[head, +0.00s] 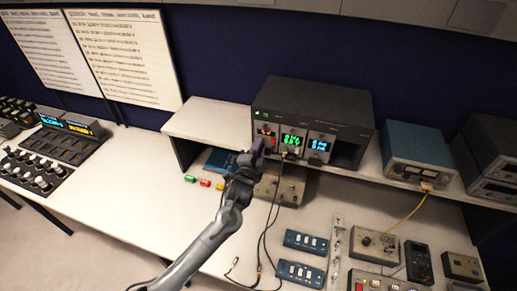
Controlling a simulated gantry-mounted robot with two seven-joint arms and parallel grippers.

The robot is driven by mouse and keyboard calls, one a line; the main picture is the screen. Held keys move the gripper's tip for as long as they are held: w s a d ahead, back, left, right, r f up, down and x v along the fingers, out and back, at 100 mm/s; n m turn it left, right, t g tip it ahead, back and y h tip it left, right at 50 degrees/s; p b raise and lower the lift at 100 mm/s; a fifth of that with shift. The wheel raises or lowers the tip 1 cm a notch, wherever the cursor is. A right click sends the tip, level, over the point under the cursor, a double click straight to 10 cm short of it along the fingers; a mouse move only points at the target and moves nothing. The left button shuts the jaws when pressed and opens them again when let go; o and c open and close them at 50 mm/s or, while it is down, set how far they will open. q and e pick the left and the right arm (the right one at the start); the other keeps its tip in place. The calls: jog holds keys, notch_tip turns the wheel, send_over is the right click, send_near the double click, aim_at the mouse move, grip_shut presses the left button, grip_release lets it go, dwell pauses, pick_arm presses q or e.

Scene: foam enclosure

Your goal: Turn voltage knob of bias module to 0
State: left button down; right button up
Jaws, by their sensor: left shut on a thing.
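A dark rack unit (310,103) stands on the raised shelf and holds three modules side by side. The left module (265,131) has a small red display, the middle module (291,140) a green one, and the right module (318,147) a blue one. I cannot read which one is the bias module. My left gripper (257,149) is at the lower front of the left module, shut on what looks like its knob. The gripper hides the knob, so its setting cannot be read. My right gripper is not in view.
A blue-grey instrument (417,150) stands right of the rack. A metal box (283,185) sits below it, with dark cables (266,235) hanging down to the bench. Small coloured pieces (204,183) lie to the left. Blue switch boxes (305,242) and meters are at lower right.

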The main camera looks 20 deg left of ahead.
pick_arm(q)
jog(key=shift+n, duration=1.2)
jog(key=c, duration=1.1)
grip_release()
jog(key=shift+o, duration=0.2)
